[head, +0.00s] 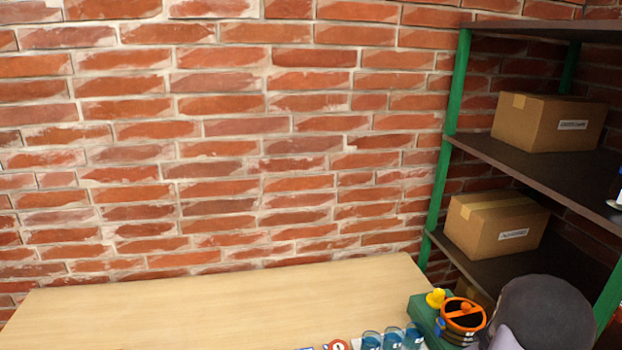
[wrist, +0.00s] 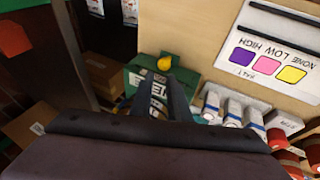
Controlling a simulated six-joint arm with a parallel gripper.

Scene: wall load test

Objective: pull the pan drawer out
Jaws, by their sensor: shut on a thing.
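The pan drawer cannot be clearly made out in either view. A green box (head: 424,312) with a yellow knob (head: 435,298) stands at the table's right end. The box also shows in the wrist view (wrist: 134,78), with its yellow knob (wrist: 164,63) beyond the fingers. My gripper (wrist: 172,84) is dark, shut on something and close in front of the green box. The fingers hide most of what they hold. White patches with dark lettering show beside the fingers, partly covered. In the head view an orange-rimmed round thing (head: 463,314) sits beside the green box.
Several blue cups (head: 371,340) stand left of the green box. The wooden table (head: 220,305) is bare over its middle and left. Behind it is a brick wall. A green-posted shelf (head: 452,110) with cardboard boxes stands close at the right.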

